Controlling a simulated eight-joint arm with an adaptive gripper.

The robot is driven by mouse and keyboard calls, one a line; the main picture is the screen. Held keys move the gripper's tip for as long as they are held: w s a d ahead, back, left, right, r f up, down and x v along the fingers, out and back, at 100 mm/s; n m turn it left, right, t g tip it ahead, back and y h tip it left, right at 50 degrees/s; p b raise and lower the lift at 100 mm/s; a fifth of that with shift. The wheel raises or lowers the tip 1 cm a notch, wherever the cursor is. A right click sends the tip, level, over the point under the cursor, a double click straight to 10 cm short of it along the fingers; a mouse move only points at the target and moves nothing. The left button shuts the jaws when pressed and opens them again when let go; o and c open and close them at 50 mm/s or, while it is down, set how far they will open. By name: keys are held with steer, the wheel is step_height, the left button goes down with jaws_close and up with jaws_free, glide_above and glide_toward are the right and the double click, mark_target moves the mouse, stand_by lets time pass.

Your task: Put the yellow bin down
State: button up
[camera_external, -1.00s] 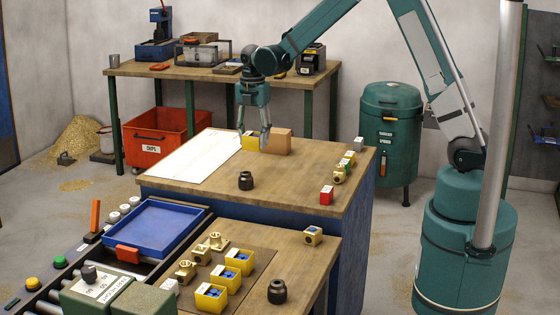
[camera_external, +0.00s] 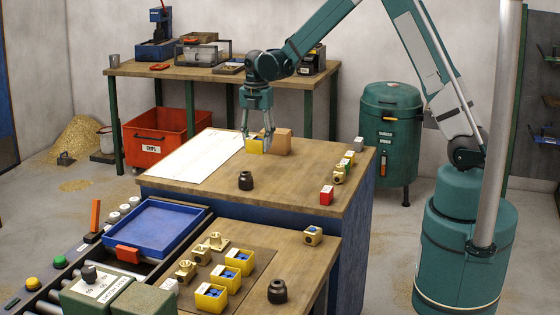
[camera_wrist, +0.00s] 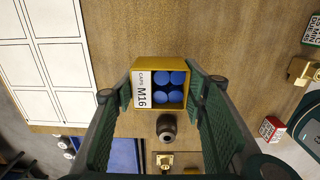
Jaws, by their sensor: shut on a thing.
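The yellow bin (camera_external: 256,148) is between the fingers of my gripper (camera_external: 257,138), over the wooden bench top near the right edge of the white sheet. In the wrist view the bin (camera_wrist: 160,62) holds several blue caps and has a white label reading M16. The fingers of my gripper (camera_wrist: 160,88) are shut on its left and right sides, and it looks level. I cannot tell whether the bin's underside touches the bench top.
The white marked sheet (camera_external: 185,158) lies left of the bin. A black cylindrical part (camera_external: 246,181) stands nearer the front. A red block (camera_external: 326,195) and small yellow and green items are at the right edge. The wood between them is clear. Other yellow bins (camera_external: 225,277) stand on the lower table.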

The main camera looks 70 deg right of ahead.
mark_target(257, 150)
steer(key=shift+f, duration=1.7)
steer(key=shift+f, duration=1.85)
steer(key=shift+f, duration=0.2)
steer(key=o, duration=0.9)
steer(key=shift+r, duration=0.15)
step_height(257, 150, up, 12)
steer(key=shift+r, duration=0.1)
steer(key=shift+a, duration=0.1)
